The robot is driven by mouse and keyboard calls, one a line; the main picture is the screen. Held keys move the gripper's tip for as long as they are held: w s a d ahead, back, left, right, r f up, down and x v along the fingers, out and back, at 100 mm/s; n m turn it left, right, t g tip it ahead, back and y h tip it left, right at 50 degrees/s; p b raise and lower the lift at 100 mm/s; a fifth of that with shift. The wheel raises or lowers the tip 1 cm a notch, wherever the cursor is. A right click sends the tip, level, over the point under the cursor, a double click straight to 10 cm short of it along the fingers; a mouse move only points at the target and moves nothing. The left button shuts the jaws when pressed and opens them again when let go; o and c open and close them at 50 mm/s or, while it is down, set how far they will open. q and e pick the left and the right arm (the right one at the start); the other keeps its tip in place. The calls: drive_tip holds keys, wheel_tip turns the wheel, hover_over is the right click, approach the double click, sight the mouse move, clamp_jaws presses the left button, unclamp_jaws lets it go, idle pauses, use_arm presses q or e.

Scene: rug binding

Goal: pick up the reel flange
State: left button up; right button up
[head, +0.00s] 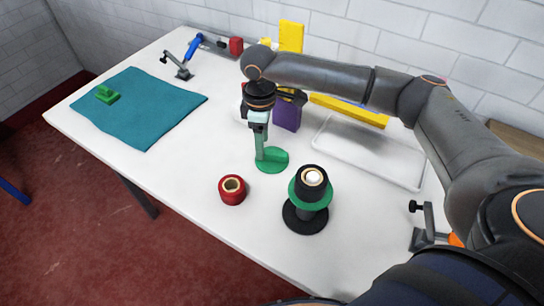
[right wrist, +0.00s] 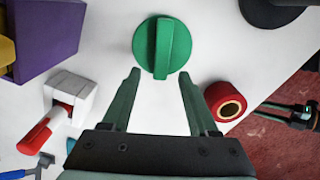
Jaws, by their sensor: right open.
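The reel flange is a green disc (head: 278,160) with a raised bar across its middle, lying flat on the white table. In the right wrist view the disc (right wrist: 150,40) is whole, its bar roughly in line with the jaws. My right gripper (head: 261,150) points down over the disc's left side in the head view. Its fingers (right wrist: 158,85) are open and empty, on either side of the near edge of the disc in the wrist view, apart from the bar. A dark, green-edged shape (right wrist: 290,115), perhaps my left gripper, shows at the wrist view's right edge.
A red roll (head: 232,190) and a black spool stand with a green ring (head: 310,197) are close by. A purple box (head: 287,117) and a white block (right wrist: 85,97) with a red-capped tool are behind. A teal cloth (head: 140,110) lies left, a clear tray (head: 375,155) right.

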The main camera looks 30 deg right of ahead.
drive_tip(key=shift+f, duration=1.45)
drive_tip(key=shift+c, duration=0.3)
clamp_jaws()
